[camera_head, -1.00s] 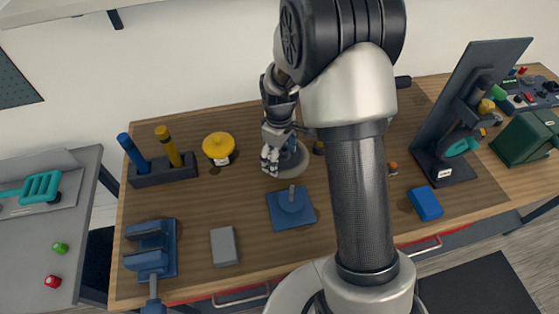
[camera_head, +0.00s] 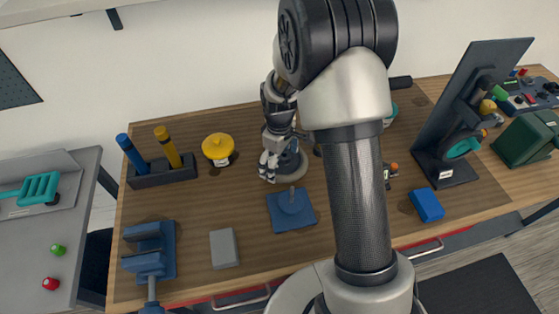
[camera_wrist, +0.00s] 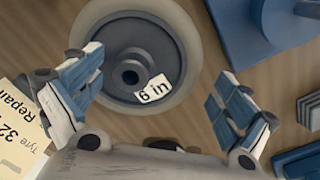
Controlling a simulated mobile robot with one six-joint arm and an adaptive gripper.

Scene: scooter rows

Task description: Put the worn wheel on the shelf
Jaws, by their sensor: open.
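A wheel with a pale grey tyre and a blue-grey hub (camera_wrist: 128,62) lies flat on the workbench in the wrist view, with a "6 in" label on it. In the head view the wheel (camera_head: 291,168) is partly hidden by my gripper (camera_head: 271,160). My gripper (camera_wrist: 160,92) is open, its fingers apart at the near side of the wheel, with nothing held. I cannot tell tyre wear from these views. A ledge that looks like a shelf (camera_head: 60,8) runs along the wall at the top left, mostly out of view.
A blue block with a post (camera_head: 291,208) stands close in front of the wheel. A yellow-topped item (camera_head: 218,149), a tool holder (camera_head: 162,172), a grey block (camera_head: 224,248) and a blue vise (camera_head: 150,250) are to the left. A printed card (camera_wrist: 18,125) lies beside the wheel.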

